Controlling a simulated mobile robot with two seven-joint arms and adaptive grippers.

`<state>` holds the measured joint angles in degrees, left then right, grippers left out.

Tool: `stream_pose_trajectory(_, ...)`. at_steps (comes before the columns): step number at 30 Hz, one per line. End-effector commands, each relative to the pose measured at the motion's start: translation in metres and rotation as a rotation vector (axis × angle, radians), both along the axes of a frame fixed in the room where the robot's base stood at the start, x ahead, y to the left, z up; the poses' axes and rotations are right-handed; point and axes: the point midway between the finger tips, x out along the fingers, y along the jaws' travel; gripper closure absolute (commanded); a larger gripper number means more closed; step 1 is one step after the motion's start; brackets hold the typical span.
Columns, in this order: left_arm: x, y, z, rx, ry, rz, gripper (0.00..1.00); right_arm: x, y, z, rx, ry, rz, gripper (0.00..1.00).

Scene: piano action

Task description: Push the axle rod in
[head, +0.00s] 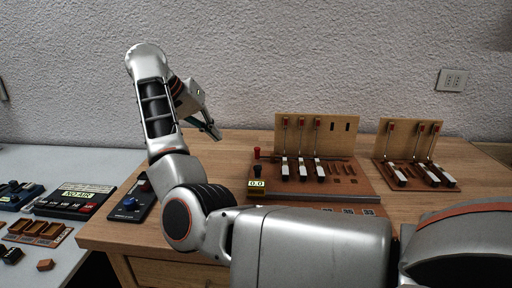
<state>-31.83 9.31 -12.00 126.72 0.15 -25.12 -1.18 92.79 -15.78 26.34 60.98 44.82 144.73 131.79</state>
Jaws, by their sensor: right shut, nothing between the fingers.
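A piano action model (345,185) stands on the wooden table, with a tan upright back panel, red-topped stems and white-and-black keys. At its left end is a red knob (257,153), which may be the end of the axle rod; how far the rod sticks out is too small to tell. My right gripper (212,131) is shut and empty, raised to the left of the model and apart from it, its fingers pointing down and right. My right arm crosses the foreground and covers the model's front edge. My left gripper is not in view.
A second, similar key model (417,176) stands at the right of the wooden table (225,158). A dark box with a blue knob (129,203) lies at the table's left. A grey side table (62,158) holds several devices. A wall rises behind.

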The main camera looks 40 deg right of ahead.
Motion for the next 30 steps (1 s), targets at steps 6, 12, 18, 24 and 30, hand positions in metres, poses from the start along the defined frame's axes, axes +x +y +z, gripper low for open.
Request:
stream_pose_trajectory(6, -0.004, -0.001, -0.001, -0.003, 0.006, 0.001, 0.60, 0.002, 0.002, -0.002, 0.004, -0.001, 0.004, 1.00)
stream_pose_trajectory(12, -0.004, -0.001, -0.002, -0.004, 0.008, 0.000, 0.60, 0.001, -0.009, -0.019, 0.004, 0.002, 0.003, 1.00)
stream_pose_trajectory(18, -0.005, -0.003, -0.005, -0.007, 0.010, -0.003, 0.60, 0.000, -0.033, -0.052, 0.004, 0.005, 0.002, 1.00)
stream_pose_trajectory(24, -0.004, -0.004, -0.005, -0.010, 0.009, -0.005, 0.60, -0.001, -0.056, -0.082, 0.004, 0.005, 0.003, 1.00)
stream_pose_trajectory(30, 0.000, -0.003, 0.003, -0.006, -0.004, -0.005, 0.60, -0.018, -0.077, -0.076, 0.004, -0.007, 0.003, 1.00)
